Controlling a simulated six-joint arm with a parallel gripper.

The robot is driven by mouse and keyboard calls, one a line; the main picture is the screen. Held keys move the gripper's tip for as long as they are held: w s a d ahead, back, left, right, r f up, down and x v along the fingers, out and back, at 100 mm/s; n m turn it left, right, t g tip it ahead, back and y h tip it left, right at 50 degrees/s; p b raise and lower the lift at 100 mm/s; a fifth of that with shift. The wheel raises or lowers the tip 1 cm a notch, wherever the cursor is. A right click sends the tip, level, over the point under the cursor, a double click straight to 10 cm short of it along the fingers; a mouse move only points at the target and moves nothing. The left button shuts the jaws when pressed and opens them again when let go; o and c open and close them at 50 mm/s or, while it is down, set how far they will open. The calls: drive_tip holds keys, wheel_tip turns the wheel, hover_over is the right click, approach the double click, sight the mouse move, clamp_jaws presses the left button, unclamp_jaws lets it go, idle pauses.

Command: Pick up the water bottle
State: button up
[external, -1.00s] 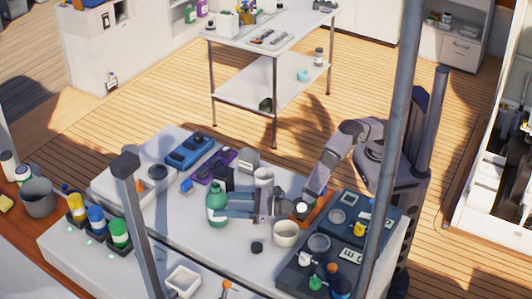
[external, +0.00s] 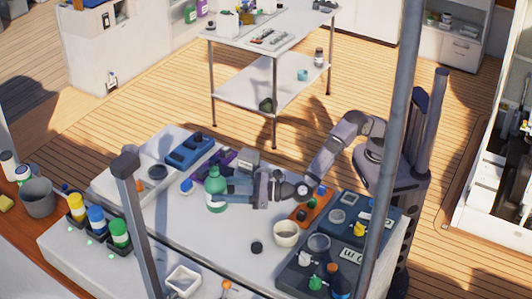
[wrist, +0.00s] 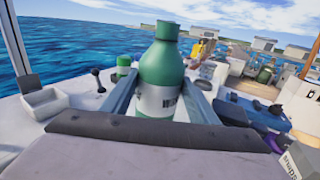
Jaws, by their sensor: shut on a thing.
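The water bottle (external: 215,186) is green with a pale label and a green cap. In the external view it is upright near the middle of the table, and I cannot tell for sure whether its base clears the surface. My gripper (external: 222,190) reaches in from the right with its fingers on either side of the bottle, shut on it. In the wrist view the bottle (wrist: 162,75) stands upright between the two fingers (wrist: 160,100). Its lower part is hidden by my gripper's body.
A cream cup (external: 286,233) and a small black cap (external: 257,247) are in front of my arm. A blue tray (external: 190,150) and purple parts (external: 216,160) lie behind the bottle. A grey post (external: 142,225) rises at the table's front. Table space left of the black cap is clear.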

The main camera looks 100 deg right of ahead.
sight(224, 182)
drive_tip(key=shift+r, duration=1.55)
drive_tip(key=shift+f, duration=0.1)
